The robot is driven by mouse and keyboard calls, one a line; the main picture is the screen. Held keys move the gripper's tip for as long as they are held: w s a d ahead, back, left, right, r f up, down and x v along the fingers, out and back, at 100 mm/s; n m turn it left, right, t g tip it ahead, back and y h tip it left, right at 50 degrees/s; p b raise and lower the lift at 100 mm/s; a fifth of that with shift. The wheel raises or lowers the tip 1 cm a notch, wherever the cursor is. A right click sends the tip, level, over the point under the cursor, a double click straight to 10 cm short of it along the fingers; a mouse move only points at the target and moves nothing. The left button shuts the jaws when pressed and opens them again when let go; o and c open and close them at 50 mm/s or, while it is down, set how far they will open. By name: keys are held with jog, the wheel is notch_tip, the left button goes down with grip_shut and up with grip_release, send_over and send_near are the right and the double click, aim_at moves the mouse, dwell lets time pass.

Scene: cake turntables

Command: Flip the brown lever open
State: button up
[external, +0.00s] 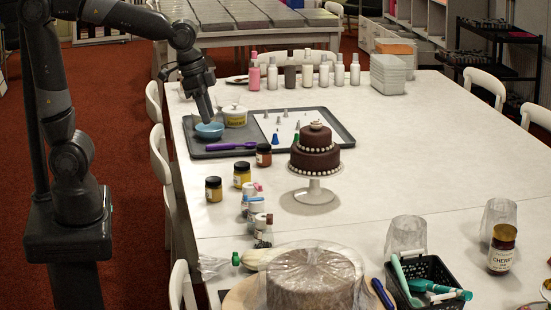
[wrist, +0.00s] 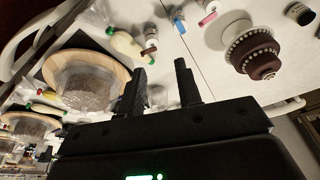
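I cannot make out a brown lever in either view. My gripper (external: 207,114) points down in the external view, over or just in front of a blue bowl (external: 209,132) on the grey tray; I cannot tell whether it touches the bowl. In the wrist view its two fingers (wrist: 161,68) stand apart with nothing between them. A brown two-tier cake (external: 316,160) sits on a white stand (external: 315,193), right of my gripper in the external view; the cake also shows at the upper right of the wrist view (wrist: 252,50).
A grey tray (external: 198,151) holds a white tub (external: 234,116) and purple tool (external: 231,146). Jars (external: 214,189) line the left edge. A wrapped cake (external: 312,278) and black basket (external: 430,270) stand in front.

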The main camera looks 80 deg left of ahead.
jog(key=w+d+f+m+g, duration=0.3)
jog(key=w+d+f+m, duration=0.1)
jog(key=w+d+f, duration=0.9)
jog(key=f, duration=0.7)
jog(key=a+f, duration=0.1)
jog(key=f, duration=0.2)
jog(key=shift+w+f, duration=0.25)
jog(key=shift+w, duration=0.05)
grip_shut()
